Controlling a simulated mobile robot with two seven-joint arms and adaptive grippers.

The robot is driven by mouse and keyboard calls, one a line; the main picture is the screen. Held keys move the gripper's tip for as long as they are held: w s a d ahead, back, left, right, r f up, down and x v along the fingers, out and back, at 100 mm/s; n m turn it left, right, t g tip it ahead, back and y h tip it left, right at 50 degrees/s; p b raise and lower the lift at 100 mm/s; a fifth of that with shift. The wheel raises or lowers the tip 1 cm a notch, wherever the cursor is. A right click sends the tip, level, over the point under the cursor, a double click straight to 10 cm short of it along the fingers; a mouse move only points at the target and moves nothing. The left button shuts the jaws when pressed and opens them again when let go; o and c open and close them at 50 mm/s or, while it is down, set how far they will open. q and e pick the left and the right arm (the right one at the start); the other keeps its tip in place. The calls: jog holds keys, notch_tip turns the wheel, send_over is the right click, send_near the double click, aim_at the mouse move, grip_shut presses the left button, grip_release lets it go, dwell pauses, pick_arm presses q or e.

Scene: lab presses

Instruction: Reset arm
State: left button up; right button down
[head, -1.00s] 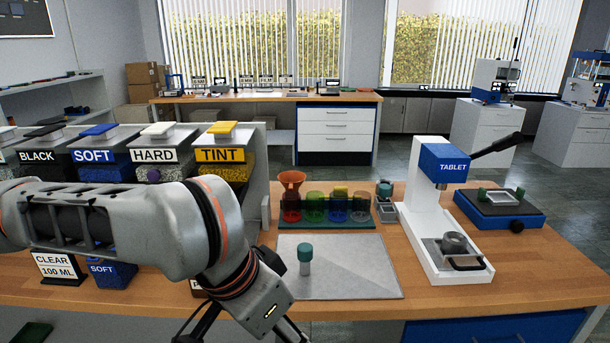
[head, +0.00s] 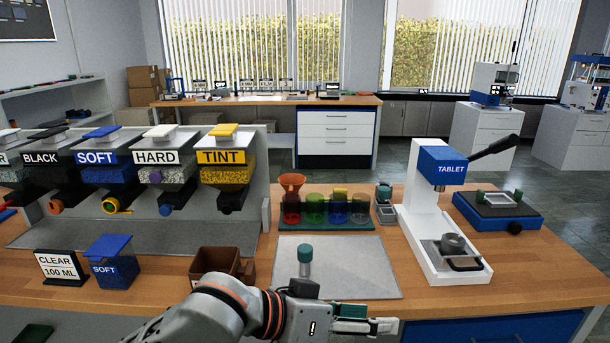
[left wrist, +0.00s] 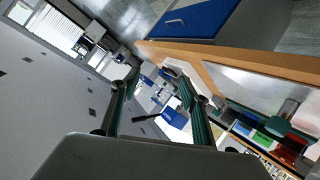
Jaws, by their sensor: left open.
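My left arm reaches in from the lower left of the head view, low in front of the workbench (head: 470,292). Its left gripper (head: 372,317) points right at the bench's front edge, just below the grey mat (head: 385,265). In the left wrist view the two fingers of the left gripper (left wrist: 158,82) stand apart with nothing between them. A clear stick with a teal cap (head: 305,262) stands upright on the mat, behind the gripper. My right gripper is in neither view.
A white tablet press (head: 420,215) stands right of the mat, with a blue-based fixture (head: 500,212) beyond. A rack of coloured cups (head: 325,222) is behind the mat. Labelled hoppers (head: 225,157), a blue SOFT box (head: 115,270) and a brown container (head: 217,262) stand left.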

pick_arm(q)
jog(key=w+a+f+n+t+y, duration=0.2)
jog(key=a+f+n+t, duration=0.1)
jog(key=a+f, duration=0.5)
jog(key=w+a+f+n+t+y, duration=0.1)
jog(key=w+a+f+n+t, duration=0.3)
jog(key=f, duration=0.6)
jog(key=s+a+f+m+y, duration=0.3)
jog(key=s+a+f+y, duration=0.3)
jog(key=s+a+f, duration=1)
notch_tip(320, 180, down, 2)
jog(key=a, duration=0.2)
jog(key=shift+a+f+g, duration=0.15)
jog(key=shift+a+g, duration=0.15)
